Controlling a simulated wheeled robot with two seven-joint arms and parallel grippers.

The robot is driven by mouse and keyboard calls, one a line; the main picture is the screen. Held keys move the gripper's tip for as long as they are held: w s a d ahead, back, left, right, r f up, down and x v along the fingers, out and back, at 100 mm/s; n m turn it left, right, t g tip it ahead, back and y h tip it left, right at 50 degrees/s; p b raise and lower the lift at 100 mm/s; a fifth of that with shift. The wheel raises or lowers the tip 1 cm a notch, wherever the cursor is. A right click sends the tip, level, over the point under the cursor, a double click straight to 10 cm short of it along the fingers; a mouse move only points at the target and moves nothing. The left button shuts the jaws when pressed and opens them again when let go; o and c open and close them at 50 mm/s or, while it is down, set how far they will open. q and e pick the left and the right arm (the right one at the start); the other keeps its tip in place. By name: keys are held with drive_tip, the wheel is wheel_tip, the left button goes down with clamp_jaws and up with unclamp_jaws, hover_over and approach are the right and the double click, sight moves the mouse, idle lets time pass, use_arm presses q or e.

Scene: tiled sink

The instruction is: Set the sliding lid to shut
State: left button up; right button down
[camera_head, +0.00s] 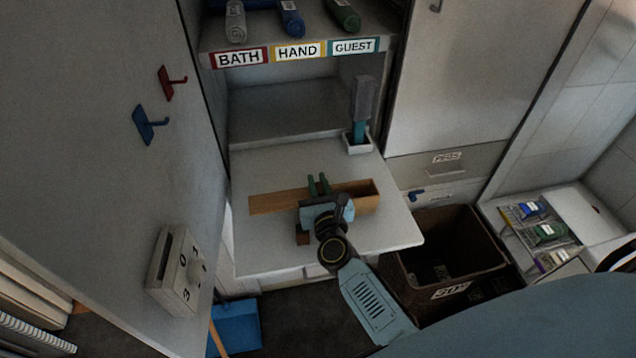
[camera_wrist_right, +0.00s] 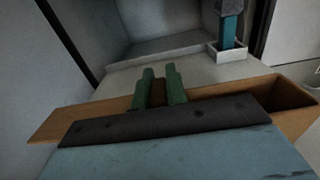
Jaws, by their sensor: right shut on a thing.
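A long wooden box (camera_head: 368,199) lies on the pale fold-down shelf, with its right end open and its dark inside showing. It also shows in the right wrist view (camera_wrist_right: 296,120). A flat wooden lid (camera_head: 272,204) reaches out to the left, and its left end also shows in the wrist view (camera_wrist_right: 75,120). My right gripper (camera_head: 318,184) is over the middle, its green fingers shut on a small dark brown knob (camera_wrist_right: 158,92). The gripper body hides the middle of the box and lid. My left gripper is not in view.
A grey-and-teal brush (camera_head: 360,105) stands in a white holder (camera_head: 357,146) behind the box. A dark bin (camera_head: 450,245) is below right. The cabinet door (camera_head: 100,110) stands at left. Bare shelf surrounds the box.

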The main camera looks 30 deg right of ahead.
drive_tip(key=s+d, duration=0.1)
drive_tip(key=d, duration=0.2)
drive_tip(key=s+d+b, duration=0.1)
drive_tip(key=d, duration=0.3)
drive_tip(key=d+b, duration=0.1)
drive_tip(key=d, duration=0.3)
drive_tip(key=shift+s+d, duration=0.25)
drive_tip(key=shift+s, duration=0.15)
drive_tip(key=c, duration=1.4)
unclamp_jaws()
drive_tip(key=b+v, duration=0.2)
drive_tip(key=v, duration=1.1)
drive_tip(key=shift+s, duration=0.2)
